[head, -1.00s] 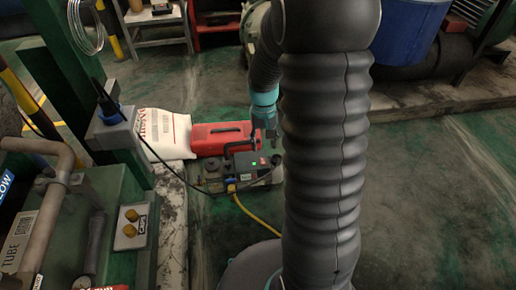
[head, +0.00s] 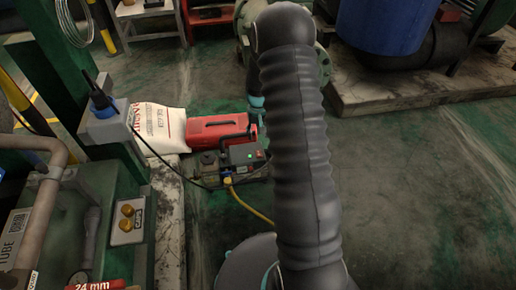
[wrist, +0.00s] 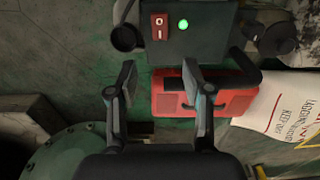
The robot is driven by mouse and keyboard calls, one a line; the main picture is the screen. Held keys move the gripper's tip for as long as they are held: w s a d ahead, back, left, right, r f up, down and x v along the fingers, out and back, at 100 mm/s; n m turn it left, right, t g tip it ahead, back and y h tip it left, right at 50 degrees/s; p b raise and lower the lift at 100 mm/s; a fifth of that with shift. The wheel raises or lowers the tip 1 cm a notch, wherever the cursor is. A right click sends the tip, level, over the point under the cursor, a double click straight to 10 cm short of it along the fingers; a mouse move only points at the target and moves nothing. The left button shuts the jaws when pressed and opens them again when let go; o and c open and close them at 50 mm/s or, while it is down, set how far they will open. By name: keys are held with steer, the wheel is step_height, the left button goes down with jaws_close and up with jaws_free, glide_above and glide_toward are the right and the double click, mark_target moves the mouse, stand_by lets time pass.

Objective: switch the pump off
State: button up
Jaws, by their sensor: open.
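The pump (head: 242,154) is a dark unit on the floor with a box on top and a lit green lamp. In the wrist view its box (wrist: 210,43) fills the top middle. A red rocker switch (wrist: 159,26) marked O and I sits on this face, left of the lit green lamp (wrist: 183,24). My gripper (wrist: 159,80) is open and empty, its two fingertips below the switch in the picture, one to each side. I cannot tell how far they are from the face. In the head view my arm hides most of the gripper.
A red case (head: 208,131) lies behind the pump, with a white sack (head: 160,125) to its left. A yellow hose (head: 250,208) and a dark cable run from the pump. A green machine (head: 110,190) stands at left.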

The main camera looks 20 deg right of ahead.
mark_target(258, 151)
step_height(258, 151, down, 9)
steer(key=shift+f+b, duration=0.1)
steer(key=shift+b, duration=0.2)
